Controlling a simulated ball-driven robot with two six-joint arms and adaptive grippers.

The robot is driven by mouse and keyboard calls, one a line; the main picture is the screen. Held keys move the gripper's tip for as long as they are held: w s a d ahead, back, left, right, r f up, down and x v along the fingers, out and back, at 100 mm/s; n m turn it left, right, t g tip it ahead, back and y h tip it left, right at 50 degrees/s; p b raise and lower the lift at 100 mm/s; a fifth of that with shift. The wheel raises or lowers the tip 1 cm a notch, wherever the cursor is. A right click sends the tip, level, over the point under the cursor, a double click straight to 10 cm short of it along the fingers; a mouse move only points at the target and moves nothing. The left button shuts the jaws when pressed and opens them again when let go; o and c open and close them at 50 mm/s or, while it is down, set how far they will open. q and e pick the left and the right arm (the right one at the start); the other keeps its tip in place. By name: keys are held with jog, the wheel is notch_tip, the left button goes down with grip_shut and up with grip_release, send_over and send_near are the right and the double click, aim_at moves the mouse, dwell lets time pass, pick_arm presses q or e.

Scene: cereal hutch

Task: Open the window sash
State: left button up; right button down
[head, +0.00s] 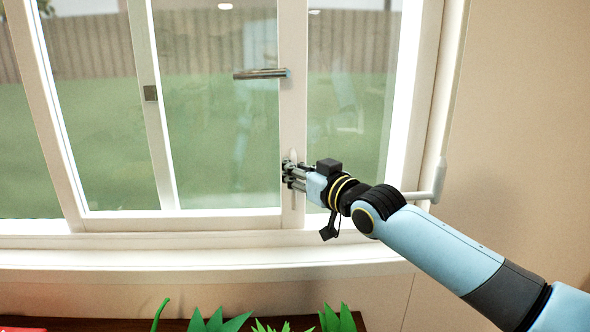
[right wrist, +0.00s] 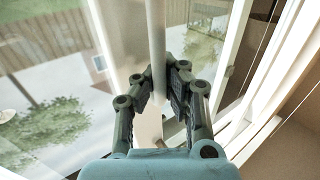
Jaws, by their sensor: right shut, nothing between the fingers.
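In the right wrist view my right gripper (right wrist: 163,90) is shut with nothing held. A pale upright bar (right wrist: 156,35) shows just past its fingertips. I cannot tell whether the fingers touch the frame. My left gripper is not in view.
The white sill (head: 200,260) runs below the window. Green leaves (head: 220,322) stand on a dark surface (head: 90,325) at the bottom. A beige wall (head: 520,130) is on the right.

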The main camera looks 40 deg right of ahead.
jog(key=shift+f, duration=0.25)
jog(key=c, duration=1.4)
grip_release()
jog(key=shift+a+r, duration=0.15)
jog(key=shift+r, duration=0.05)
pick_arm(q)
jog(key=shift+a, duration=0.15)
pick_arm(e)
jog(key=shift+o, duration=0.2)
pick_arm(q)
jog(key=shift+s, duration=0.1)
pick_arm(e)
jog(key=s, duration=1.2)
jog(key=shift+d, duration=0.3)
